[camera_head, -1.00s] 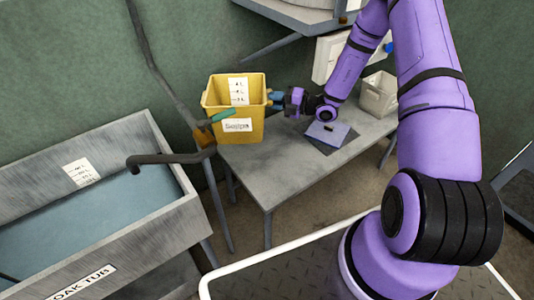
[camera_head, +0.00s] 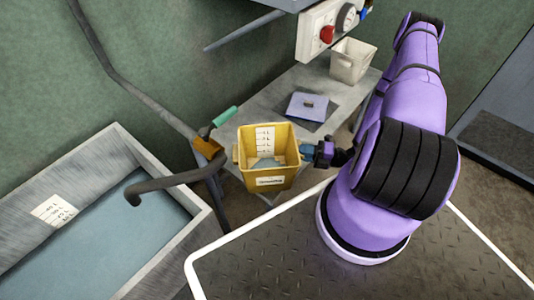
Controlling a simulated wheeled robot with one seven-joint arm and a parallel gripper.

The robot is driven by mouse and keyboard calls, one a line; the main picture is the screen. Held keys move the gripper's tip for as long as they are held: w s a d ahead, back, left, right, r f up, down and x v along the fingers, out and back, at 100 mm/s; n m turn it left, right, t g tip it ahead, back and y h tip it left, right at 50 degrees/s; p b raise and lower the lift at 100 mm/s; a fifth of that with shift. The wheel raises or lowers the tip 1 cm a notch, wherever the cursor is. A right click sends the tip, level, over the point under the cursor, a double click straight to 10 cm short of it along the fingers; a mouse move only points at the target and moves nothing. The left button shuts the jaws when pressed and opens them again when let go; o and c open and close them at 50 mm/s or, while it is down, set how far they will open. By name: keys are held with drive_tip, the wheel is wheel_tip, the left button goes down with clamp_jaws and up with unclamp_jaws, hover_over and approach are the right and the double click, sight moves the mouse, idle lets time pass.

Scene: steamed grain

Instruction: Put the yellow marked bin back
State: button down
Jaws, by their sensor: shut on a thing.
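The yellow bin (camera_head: 284,170) is upright near the middle of the head view, with a white scale label inside its back wall and a white label on its front. Some bluish content, perhaps water, shows low inside it. My gripper (camera_head: 308,150) is shut on the bin at its right side, by the rim or handle; the fingertips are partly hidden. The bin is over or in front of the near end of the grey table (camera_head: 258,110). I cannot tell whether its base touches anything.
A soak tub (camera_head: 122,190) with bluish water fills the left, with a bent spout (camera_head: 165,182) above it. A green-handled tap (camera_head: 222,117) is close to the bin's left. A blue-grey lid-like plate (camera_head: 308,106) and a whitish bin (camera_head: 350,60) are on the table.

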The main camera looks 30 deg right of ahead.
drive_tip(key=w+d+f, duration=0.5)
drive_tip(key=w+d, duration=0.2)
drive_tip(key=w, duration=0.5)
drive_tip(key=shift+w+d+f, duration=0.2)
drive_tip(key=shift+w+d, duration=0.05)
drive_tip(key=shift+w, duration=0.1)
drive_tip(key=shift+f, duration=0.1)
drive_tip(key=c, duration=1)
unclamp_jaws()
drive_tip(key=shift+o, duration=0.2)
drive_tip(key=v, duration=1.2)
